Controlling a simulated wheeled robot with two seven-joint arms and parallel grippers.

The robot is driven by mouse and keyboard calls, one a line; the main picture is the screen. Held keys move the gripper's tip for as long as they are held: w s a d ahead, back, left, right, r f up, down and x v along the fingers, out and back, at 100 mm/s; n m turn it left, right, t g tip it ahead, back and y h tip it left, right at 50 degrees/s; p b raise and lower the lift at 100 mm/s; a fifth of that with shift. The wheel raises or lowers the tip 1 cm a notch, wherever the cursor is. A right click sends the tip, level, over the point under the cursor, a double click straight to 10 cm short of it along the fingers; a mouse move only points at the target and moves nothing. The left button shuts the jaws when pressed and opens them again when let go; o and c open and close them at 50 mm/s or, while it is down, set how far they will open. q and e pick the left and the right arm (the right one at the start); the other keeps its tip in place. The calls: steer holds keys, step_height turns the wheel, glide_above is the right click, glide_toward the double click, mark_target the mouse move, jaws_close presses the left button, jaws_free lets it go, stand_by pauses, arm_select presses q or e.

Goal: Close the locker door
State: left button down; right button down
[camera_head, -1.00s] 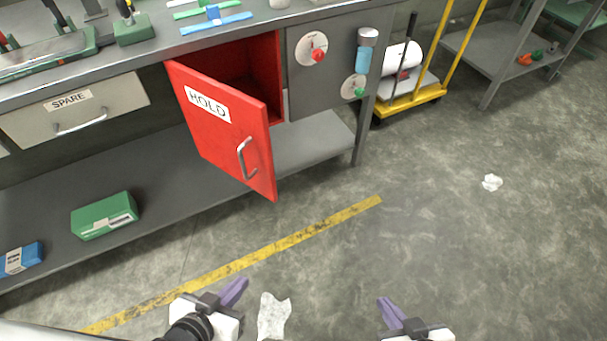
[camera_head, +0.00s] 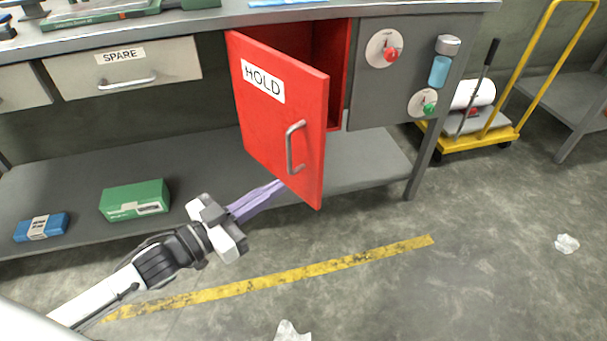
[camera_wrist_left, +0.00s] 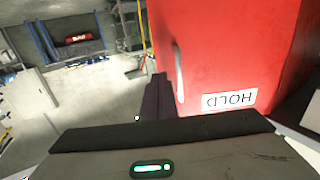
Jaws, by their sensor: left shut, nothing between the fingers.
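The red locker door (camera_head: 272,125) with a HOLD label stands open, swung out from the red locker (camera_head: 338,75) under the workbench. Its metal handle (camera_head: 294,147) is near the free edge. My left gripper (camera_head: 278,187) is shut and empty, its purple fingertips at the lower part of the door, seemingly close to its outer face. I cannot tell whether they touch it. In the left wrist view the fingers (camera_wrist_left: 158,97) point past the door (camera_wrist_left: 225,50), beside the handle (camera_wrist_left: 179,70). My right gripper is out of view.
A SPARE drawer (camera_head: 125,72) is left of the locker. A green box (camera_head: 135,201) and a blue box (camera_head: 41,227) sit on the lower shelf (camera_head: 80,170). A control panel (camera_head: 400,110) is right of the locker, with a yellow cart (camera_head: 480,137) beyond. The floor in front is mostly clear.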

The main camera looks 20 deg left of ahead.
mark_target(316, 164)
arm_select(q)
steer(key=b+x, duration=0.1)
steer(key=x, duration=0.8)
steer(key=shift+a+f+b, duration=0.1)
steer(key=shift+b, duration=0.3)
